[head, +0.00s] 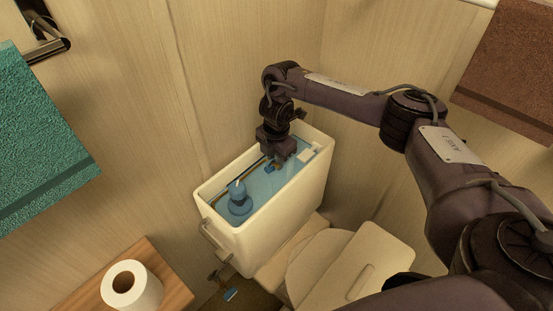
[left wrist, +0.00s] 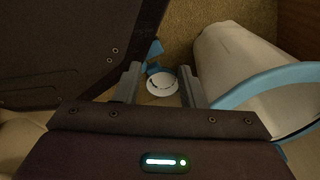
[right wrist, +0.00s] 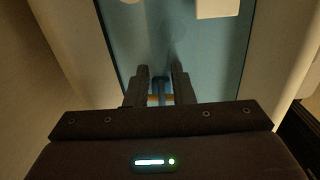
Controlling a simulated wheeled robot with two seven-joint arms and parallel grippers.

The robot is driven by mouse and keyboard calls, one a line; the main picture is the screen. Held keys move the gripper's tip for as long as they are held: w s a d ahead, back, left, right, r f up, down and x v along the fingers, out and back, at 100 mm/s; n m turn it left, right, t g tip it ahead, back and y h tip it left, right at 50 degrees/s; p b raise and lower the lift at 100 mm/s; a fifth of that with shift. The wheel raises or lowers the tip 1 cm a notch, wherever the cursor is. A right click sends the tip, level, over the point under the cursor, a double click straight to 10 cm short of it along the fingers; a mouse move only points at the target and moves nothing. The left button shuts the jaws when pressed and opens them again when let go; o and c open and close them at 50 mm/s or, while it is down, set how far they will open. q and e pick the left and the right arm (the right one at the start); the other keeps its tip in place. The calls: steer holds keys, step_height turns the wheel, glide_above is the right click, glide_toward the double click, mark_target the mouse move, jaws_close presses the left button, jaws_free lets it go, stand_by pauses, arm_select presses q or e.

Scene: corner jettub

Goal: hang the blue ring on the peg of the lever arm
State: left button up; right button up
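My right gripper (head: 281,160) reaches down into the open cistern (head: 262,238). Its fingers are close together, with a small blue piece, apparently the blue ring (right wrist: 160,84), between them. An orange-brown bar, apparently the lever arm (right wrist: 160,101), crosses just behind. In the head view, the lever arm lies along the cistern's back side, and a blue part (head: 270,168) shows at its end beside the fingertips. I cannot make out the peg, or whether the ring touches it. My left gripper (left wrist: 160,84) is open and empty, low down, and out of the head view.
A blue valve tower (head: 239,203) stands in the cistern's near end. The cistern walls are close around my right gripper. A paper roll (head: 131,286) stands on a wooden top. A green towel (head: 42,140) hangs left. A white disc (left wrist: 161,84) lies beyond my left fingers.

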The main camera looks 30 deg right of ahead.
steer(key=shift+o, duration=1.2)
steer(key=shift+s+a+f, duration=0.15)
steer(key=shift+a+f, duration=0.05)
steer(key=shift+a, duration=0.3)
arm_select(q)
steer(key=shift+w, duration=0.1)
steer(key=shift+a, duration=0.2)
arm_select(e)
steer(key=shift+s, duration=0.15)
steer(key=shift+d+r, duration=0.1)
steer(key=shift+r, duration=0.15)
step_height(320, 180, up, 3)
steer(key=shift+f, duration=0.15)
step_height(320, 180, up, 4)
steer(key=shift+d+r+p, duration=0.1)
steer(key=shift+r+p, duration=0.1)
steer(key=shift+p, duration=1.05)
steer(key=shift+d+r, duration=0.1)
steer(key=shift+r, duration=0.1)
arm_select(q)
steer(key=s+a, duration=0.1)
steer(key=s, duration=0.5)
steer(key=shift+a+f, duration=0.15)
arm_select(e)
steer(key=shift+d, duration=0.15)
